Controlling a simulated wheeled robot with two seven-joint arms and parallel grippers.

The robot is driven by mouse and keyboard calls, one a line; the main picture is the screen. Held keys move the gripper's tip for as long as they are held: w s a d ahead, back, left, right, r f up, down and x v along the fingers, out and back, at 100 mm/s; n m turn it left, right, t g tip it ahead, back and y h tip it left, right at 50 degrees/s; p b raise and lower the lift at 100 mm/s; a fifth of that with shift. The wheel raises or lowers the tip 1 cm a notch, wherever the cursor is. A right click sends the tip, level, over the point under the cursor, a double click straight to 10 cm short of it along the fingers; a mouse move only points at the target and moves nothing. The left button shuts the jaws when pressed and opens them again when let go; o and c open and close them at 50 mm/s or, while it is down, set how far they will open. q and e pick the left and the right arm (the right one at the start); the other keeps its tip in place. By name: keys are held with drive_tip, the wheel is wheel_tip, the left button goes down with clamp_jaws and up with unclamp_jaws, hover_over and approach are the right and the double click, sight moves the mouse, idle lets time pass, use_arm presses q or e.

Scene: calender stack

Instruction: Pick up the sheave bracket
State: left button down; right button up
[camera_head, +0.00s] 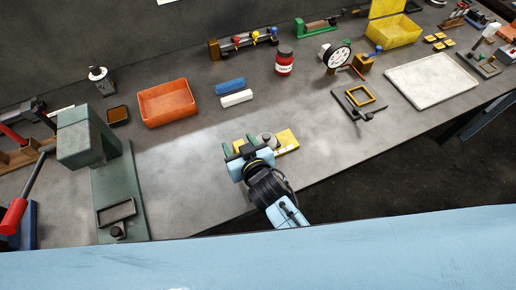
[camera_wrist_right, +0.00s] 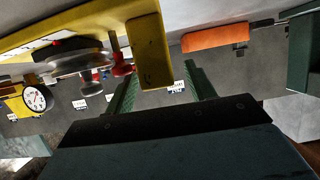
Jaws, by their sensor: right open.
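The sheave bracket (camera_head: 285,140) is a yellow plate-like piece with a round grey wheel, on the bench near its front edge. In the right wrist view its yellow plate (camera_wrist_right: 150,50) fills the upper left, with the grey sheave (camera_wrist_right: 75,60) beside it. My right gripper (camera_head: 239,141) is at the bracket's left end, its green fingers apart. Part of the bracket is hidden behind my gripper in the head view. My left gripper is not in view.
A green press-like machine (camera_head: 88,140) stands at left. An orange tray (camera_head: 167,102), blue and white blocks (camera_head: 233,90), and a red jar (camera_head: 284,62) lie behind. A square-framed fixture (camera_head: 360,100) and white tray (camera_head: 432,80) are to the right. Bench left of my gripper is clear.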

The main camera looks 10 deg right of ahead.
drive_tip(key=shift+w+a+f, duration=0.1)
drive_tip(key=shift+w, duration=0.05)
clamp_jaws()
idle(1.3)
